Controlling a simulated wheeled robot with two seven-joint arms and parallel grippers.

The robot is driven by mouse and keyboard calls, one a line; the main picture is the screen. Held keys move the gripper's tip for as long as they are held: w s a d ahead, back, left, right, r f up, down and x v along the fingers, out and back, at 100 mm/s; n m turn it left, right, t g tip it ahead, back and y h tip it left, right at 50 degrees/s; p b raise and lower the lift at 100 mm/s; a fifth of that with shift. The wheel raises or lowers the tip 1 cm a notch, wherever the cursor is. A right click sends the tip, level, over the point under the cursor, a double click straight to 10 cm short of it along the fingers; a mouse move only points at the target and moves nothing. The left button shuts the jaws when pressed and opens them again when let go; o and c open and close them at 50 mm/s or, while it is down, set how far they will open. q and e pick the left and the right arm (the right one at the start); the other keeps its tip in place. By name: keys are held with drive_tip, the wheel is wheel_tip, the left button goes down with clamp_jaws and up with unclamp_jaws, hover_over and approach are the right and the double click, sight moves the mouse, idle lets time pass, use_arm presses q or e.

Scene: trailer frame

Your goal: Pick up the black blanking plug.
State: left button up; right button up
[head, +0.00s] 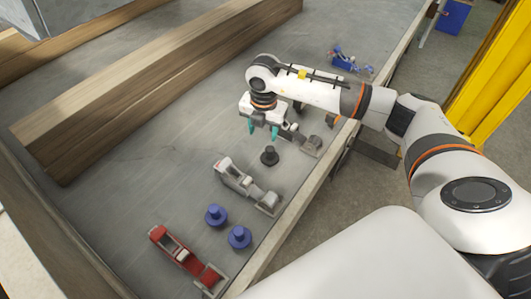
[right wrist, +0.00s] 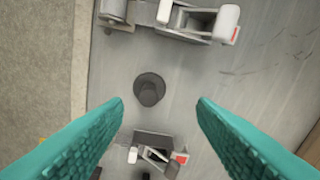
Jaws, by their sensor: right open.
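The black blanking plug (head: 269,156) stands on the grey trailer bed, just below my right gripper in the head view. It also shows in the right wrist view (right wrist: 149,90), as a dark round flange with a knob, upper left of the gap between the fingertips. My right gripper (head: 263,131) has two teal fingers pointing down, spread apart and empty. Its fingers also show in the right wrist view (right wrist: 160,108). It is above the plug and not touching it. My left gripper is not in view.
Two blue plugs (head: 216,215) (head: 239,237), a grey-white clamp (head: 247,185) and a red clamp (head: 185,258) lie nearby on the bed. Another clamp part (head: 311,145) is right of the plug. A long wooden beam (head: 150,90) lies behind; the trailer's edge rail (head: 290,216) runs along the right.

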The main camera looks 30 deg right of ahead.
sight(270, 148)
drive_tip(key=shift+h, duration=0.4)
drive_tip(key=f+b, duration=0.1)
drive_tip(key=f, duration=0.1)
drive_tip(key=d+f+b, duration=0.1)
drive_tip(key=f+b, duration=0.1)
drive_tip(key=d+f+b, duration=0.1)
drive_tip(key=f+b, duration=0.1)
drive_tip(key=shift+w+d+f, duration=0.15)
drive_tip(key=shift+w+d, duration=0.05)
drive_tip(key=shift+d, duration=0.05)
wheel_tip(270, 148, down, 5)
drive_tip(key=b, duration=0.3)
drive_tip(key=shift+d+f+b, duration=0.1)
drive_tip(key=shift+b, duration=0.25)
drive_tip(key=shift+c, duration=0.3)
clamp_jaws()
